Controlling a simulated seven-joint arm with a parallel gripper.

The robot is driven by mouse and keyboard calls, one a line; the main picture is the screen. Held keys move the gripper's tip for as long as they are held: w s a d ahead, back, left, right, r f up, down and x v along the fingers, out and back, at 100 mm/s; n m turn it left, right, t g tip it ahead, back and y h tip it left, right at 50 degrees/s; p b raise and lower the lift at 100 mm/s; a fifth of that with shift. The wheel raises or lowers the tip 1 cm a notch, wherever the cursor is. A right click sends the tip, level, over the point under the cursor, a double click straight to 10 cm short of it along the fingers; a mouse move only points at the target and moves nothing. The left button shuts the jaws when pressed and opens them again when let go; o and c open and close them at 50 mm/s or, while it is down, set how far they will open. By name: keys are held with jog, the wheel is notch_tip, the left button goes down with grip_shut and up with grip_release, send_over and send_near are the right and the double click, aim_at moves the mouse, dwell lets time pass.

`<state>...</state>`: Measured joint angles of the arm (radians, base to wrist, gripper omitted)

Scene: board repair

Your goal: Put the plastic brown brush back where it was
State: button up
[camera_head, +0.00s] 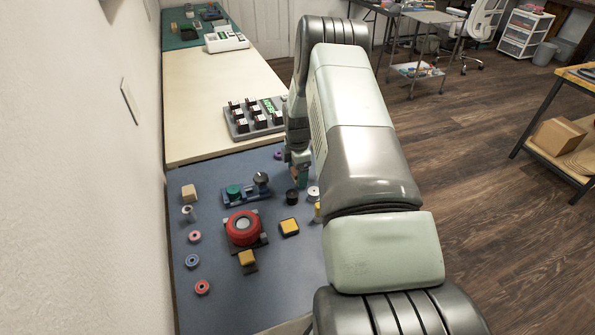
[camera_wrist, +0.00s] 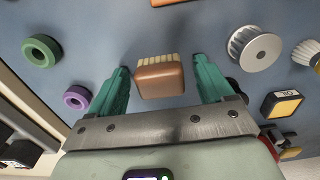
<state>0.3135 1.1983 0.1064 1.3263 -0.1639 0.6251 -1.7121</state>
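The brown brush (camera_wrist: 160,80), with a rounded brown back and a row of pale bristles, is in the wrist view between the two teal fingers of my gripper (camera_wrist: 161,66). A gap shows on each side of it, so the fingers are open around it and not closed on it. I cannot tell its height over the blue mat. In the head view my gripper (camera_head: 299,180) is low over the right side of the blue mat (camera_head: 215,300), pointing down. The brush cannot be made out there.
A green ring (camera_wrist: 42,50), a purple ring (camera_wrist: 77,98), a silver pulley (camera_wrist: 254,48) and a yellow-topped block (camera_wrist: 282,103) lie around the fingers. A red round part (camera_head: 243,228), a blue fixture (camera_head: 247,193) and a grey keyed board (camera_head: 256,118) stand nearby.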

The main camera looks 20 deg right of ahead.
notch_tip(320, 180, up, 12)
jog(key=shift+r, duration=0.15)
dwell(0.6)
jog(key=shift+c, duration=0.4)
dwell(1.7)
